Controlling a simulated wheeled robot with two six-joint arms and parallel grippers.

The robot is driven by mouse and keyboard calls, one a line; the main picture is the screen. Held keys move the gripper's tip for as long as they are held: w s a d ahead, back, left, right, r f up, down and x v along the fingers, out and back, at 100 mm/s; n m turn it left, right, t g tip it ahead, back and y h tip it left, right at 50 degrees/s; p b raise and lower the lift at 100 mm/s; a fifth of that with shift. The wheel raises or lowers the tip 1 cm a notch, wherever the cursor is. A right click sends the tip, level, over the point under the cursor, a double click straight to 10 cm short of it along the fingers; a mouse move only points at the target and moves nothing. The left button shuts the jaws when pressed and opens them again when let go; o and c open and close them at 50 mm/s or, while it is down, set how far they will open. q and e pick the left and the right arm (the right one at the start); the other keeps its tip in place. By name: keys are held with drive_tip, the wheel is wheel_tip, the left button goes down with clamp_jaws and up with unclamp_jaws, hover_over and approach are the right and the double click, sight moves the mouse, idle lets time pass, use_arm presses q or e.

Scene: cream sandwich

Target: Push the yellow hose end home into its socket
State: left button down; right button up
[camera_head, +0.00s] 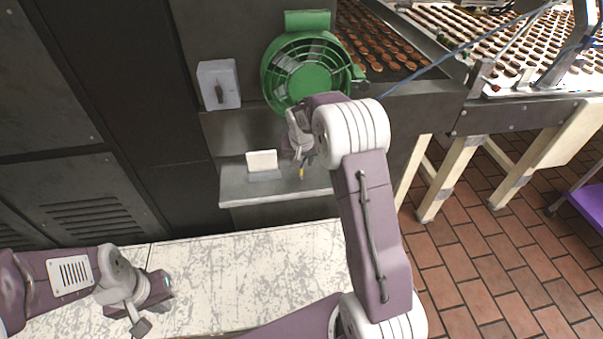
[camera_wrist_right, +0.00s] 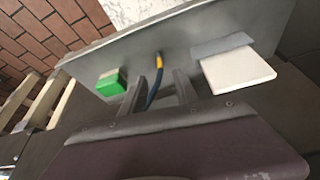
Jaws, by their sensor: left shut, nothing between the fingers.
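The yellow hose end (camera_head: 301,173) shows small at the grey shelf below my right gripper (camera_head: 301,157). In the right wrist view the yellow hose end (camera_wrist_right: 159,60) tops a dark blue hose (camera_wrist_right: 152,93). The hose runs between the two spread fingers of my right gripper (camera_wrist_right: 158,92), with gaps beside it. I cannot make out the socket, nor tell whether the yellow end touches one. My left gripper (camera_head: 139,324) is shut and empty, low at the left over the pale worn surface.
A white block on a grey base (camera_head: 262,161) stands on the shelf (camera_head: 235,190) left of the hose. A green block (camera_wrist_right: 111,84) is on the hose's other side. A green fan (camera_head: 303,75) and a grey switch box (camera_head: 219,84) are above. The pale surface (camera_head: 250,265) is mostly clear.

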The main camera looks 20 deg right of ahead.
sight(301, 169)
drive_tip(key=x, duration=0.8)
drive_tip(key=shift+w+d+f, duration=0.1)
drive_tip(key=shift+w+f, duration=0.1)
drive_tip(key=shift+f, duration=0.05)
drive_tip(key=shift+s+r, duration=0.1)
drive_tip(key=shift+r, duration=0.05)
drive_tip(key=shift+c, duration=1)
clamp_jaws()
